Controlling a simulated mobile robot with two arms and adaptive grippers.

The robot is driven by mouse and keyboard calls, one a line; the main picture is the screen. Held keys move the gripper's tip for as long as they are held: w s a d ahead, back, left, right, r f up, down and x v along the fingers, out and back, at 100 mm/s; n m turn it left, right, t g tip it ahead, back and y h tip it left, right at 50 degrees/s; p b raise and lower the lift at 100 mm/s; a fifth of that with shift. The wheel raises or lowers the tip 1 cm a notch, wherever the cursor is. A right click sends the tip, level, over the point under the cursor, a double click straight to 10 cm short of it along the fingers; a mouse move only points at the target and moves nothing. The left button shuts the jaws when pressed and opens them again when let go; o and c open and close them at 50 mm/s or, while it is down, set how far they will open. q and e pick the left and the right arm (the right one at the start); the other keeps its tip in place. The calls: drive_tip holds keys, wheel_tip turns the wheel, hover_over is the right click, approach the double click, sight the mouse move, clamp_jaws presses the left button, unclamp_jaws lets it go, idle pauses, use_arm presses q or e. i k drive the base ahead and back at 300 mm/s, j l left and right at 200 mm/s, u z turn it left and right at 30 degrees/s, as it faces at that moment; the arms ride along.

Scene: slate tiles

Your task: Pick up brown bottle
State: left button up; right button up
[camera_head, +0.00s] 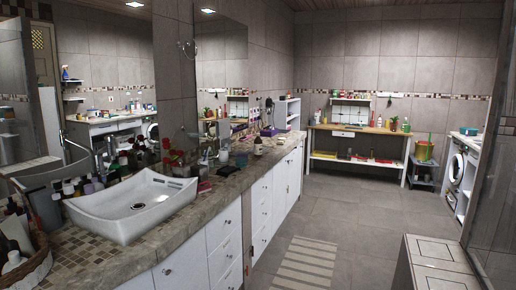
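A small brown bottle (258,146) with a light label stands upright on the stone counter (222,187), right of the sink and close to the counter's front edge. It is small in the picture, so its details are hard to make out. Neither of my grippers is in view.
A white sink (133,207) sits on the near counter. A wicker basket (33,262) with several bottles is at the near left. A striped mat (306,262) lies on the tiled floor. A wooden workbench (357,131) stands at the back. The middle floor is clear.

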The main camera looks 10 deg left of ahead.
sight(258, 141)
drive_tip(key=i+j+z, duration=0.15)
drive_tip(key=i, duration=1.85)
drive_tip(key=l, duration=0.1)
